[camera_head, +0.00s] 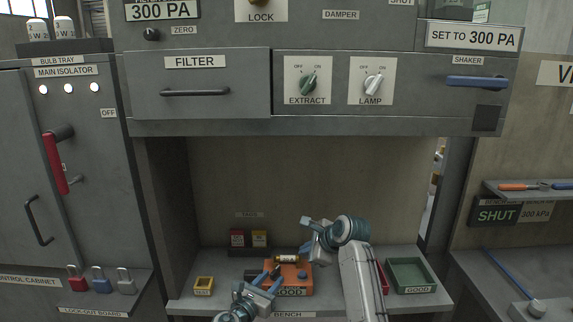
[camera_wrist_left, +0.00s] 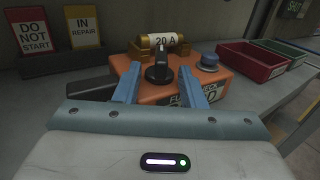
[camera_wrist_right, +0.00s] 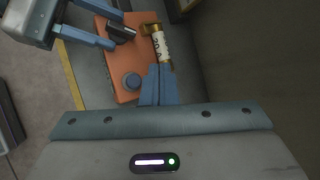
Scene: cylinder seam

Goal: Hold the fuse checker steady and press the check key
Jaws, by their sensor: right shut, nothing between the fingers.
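The fuse checker is an orange box (camera_head: 295,270) on the bench, also in the left wrist view (camera_wrist_left: 222,80). A 20 A fuse (camera_wrist_left: 165,41) lies across its top.
A green tray (camera_head: 433,288) labelled GOOD and a red tray (camera_wrist_left: 262,52) stand right of the checker. Tag holders with red and yellow tags (camera_wrist_left: 85,28) stand behind left. The cabinet (camera_head: 200,127) overhangs the bench.

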